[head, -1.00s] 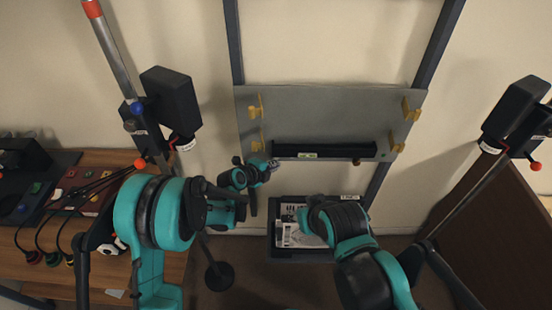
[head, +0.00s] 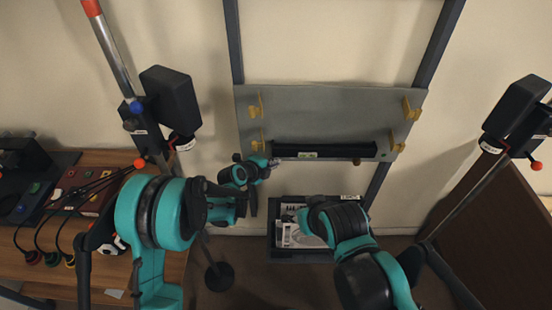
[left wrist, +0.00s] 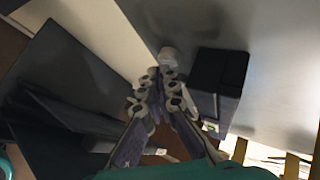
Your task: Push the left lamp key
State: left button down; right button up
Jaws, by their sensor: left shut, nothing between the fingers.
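My left gripper (head: 275,162) is shut and empty at the left end of a black bar (head: 335,150) on the grey wall panel. In the left wrist view its closed fingertips (left wrist: 168,58) are beside a black block (left wrist: 220,72); I cannot tell whether they touch it. The left lamp (head: 172,102) is a black box on a pole, with a blue knob (head: 137,107). I cannot make out the left lamp key; my gripper covers the bar's left end. My right gripper is hidden behind its own arm.
Yellow brackets (head: 256,105) stick out from the panel's sides. A dark tray (head: 284,255) lies below it, partly behind my right arm. A wooden bench (head: 110,160) with a button box (head: 70,178) and cables is at left. A second lamp (head: 515,108) stands at right.

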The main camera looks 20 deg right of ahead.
pick_arm(q)
jog(key=shift+w+d, duration=0.1)
jog(key=shift+w, duration=0.2)
jog(key=shift+s, duration=0.1)
dwell(0.3)
jog(key=shift+s+a, duration=0.25)
jog(key=shift+s, duration=0.5)
jog(key=s+a+b, duration=0.1)
jog(key=s, duration=0.4)
jog(key=shift+s+a, duration=0.35)
jog(key=shift+s, duration=0.05)
